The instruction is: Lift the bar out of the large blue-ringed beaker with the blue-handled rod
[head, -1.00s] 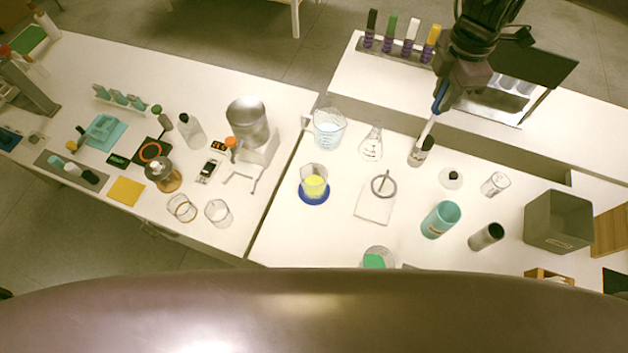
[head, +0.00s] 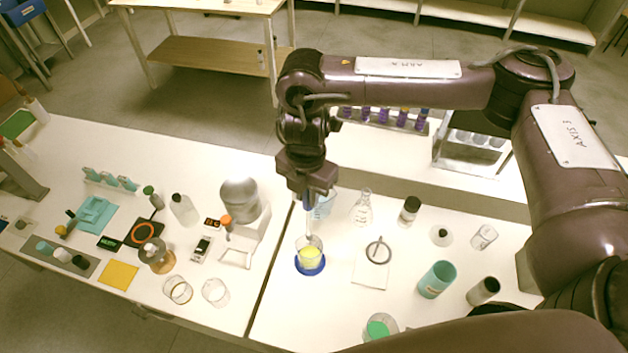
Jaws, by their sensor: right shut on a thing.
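My right gripper (head: 308,193) points down and is shut on the blue-handled rod (head: 307,206). The rod hangs nearly upright, with its lower end at or just inside the mouth of a clear beaker holding yellow liquid (head: 309,255). That beaker stands on a round blue base (head: 311,269). I cannot make out the bar in the liquid. A larger clear beaker with bluish liquid (head: 325,207) stands right behind, partly hidden by the gripper. My left gripper is not in view.
A conical flask (head: 362,212) and a dark-capped bottle (head: 409,212) stand to the right. A teal cup (head: 437,279) stands further right. A table gap runs left of the beaker.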

